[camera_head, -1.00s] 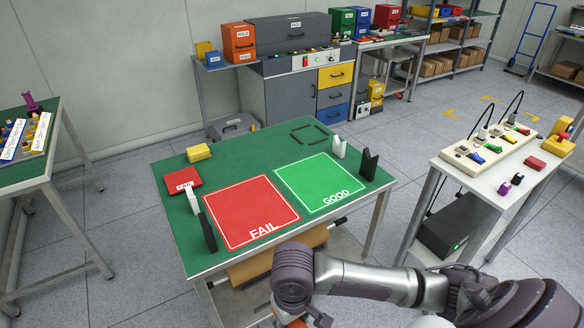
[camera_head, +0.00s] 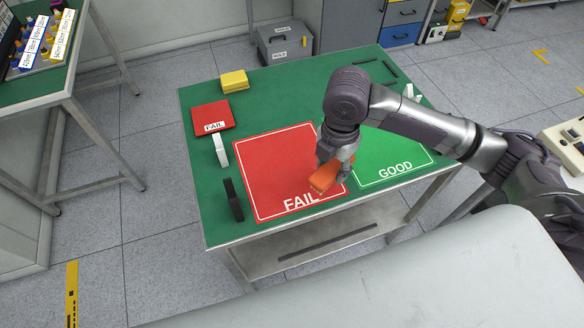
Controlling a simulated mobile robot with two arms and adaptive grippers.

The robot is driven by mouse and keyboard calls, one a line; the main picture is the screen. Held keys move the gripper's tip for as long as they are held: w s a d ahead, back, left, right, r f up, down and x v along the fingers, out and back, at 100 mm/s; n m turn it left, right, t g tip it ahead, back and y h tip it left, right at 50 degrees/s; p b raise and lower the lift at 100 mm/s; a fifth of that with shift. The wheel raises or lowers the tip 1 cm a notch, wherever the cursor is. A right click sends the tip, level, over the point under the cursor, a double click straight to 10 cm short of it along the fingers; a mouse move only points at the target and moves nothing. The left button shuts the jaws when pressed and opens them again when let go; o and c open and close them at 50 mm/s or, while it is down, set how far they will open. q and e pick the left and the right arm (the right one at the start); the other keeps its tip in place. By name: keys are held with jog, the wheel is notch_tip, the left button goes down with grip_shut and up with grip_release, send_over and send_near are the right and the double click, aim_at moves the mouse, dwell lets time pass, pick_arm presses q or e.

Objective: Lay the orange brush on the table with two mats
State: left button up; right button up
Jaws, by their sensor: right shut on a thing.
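The green table with two mats (camera_head: 222,232) stands in front of me. Its red FAIL mat (camera_head: 265,170) is on the left and its green GOOD mat (camera_head: 400,152) on the right, partly hidden by my arm. My right gripper (camera_head: 328,182) points down over the right part of the FAIL mat, near the gap between the mats. It is shut on the orange brush (camera_head: 324,177). I cannot tell whether the brush touches the surface. My left gripper is not in view.
A yellow block (camera_head: 234,81), a red FAIL box (camera_head: 212,118), a white stand (camera_head: 219,151) and a black stand (camera_head: 233,200) line the table's left side. Small white pieces (camera_head: 411,92) stand at the right. Bare green surface lies behind the mats.

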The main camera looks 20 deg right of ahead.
jog(key=shift+w+d+r+n, duration=0.15)
jog(key=shift+w+r+n, duration=0.2)
jog(key=shift+n, duration=0.65)
jog(key=shift+w+r+n, duration=0.1)
jog(key=shift+r+n, duration=0.05)
jog(key=shift+n, duration=0.35)
jog(key=shift+w+n, duration=0.25)
jog(key=shift+n, duration=0.05)
jog(key=w+a+f, duration=0.2)
jog(key=w, duration=0.1)
jog(key=w+a+f+p, duration=0.1)
jog(key=w+a+f, duration=0.1)
jog(key=w, duration=0.1)
jog(key=w+a+f, duration=0.1)
jog(key=w+f, duration=0.1)
jog(key=w, duration=0.1)
jog(key=shift+w+a+f, duration=0.3)
jog(key=shift+a, duration=0.1)
notch_tip(320, 180, down, 4)
jog(key=shift+r+p, duration=0.1)
jog(key=shift+p, duration=0.45)
jog(key=shift+f, duration=0.2)
